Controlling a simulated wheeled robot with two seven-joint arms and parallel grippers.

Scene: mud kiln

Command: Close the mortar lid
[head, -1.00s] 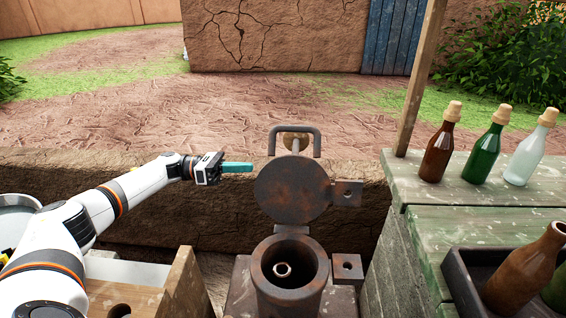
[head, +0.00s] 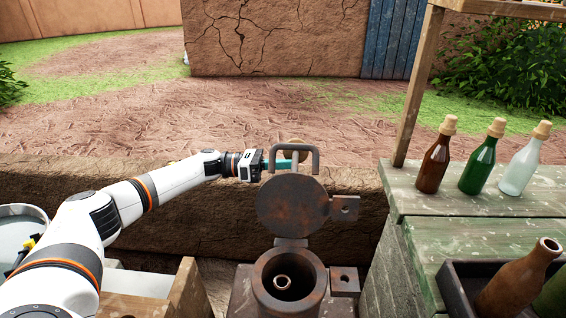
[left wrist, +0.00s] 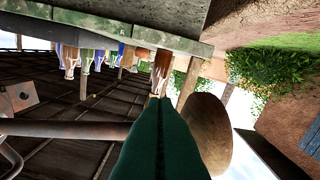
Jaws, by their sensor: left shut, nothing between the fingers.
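The rusty round mortar lid (head: 292,205) stands open and upright at the back of the mortar (head: 262,290), whose mouth is uncovered. A grey U-shaped handle (head: 316,160) rises above the lid, with a round tan knob behind it. In the left wrist view the shut fingers (left wrist: 160,150) are empty, beside a brown rod (left wrist: 60,128) and a brown disc (left wrist: 208,130). My right gripper is out of view.
A green wooden bench (head: 450,199) on the right holds brown, green and clear corked bottles, and a dark tray (head: 455,290) with more bottles. A low mud wall (head: 190,212) runs behind the mortar. A wooden box (head: 187,292) stands at front left.

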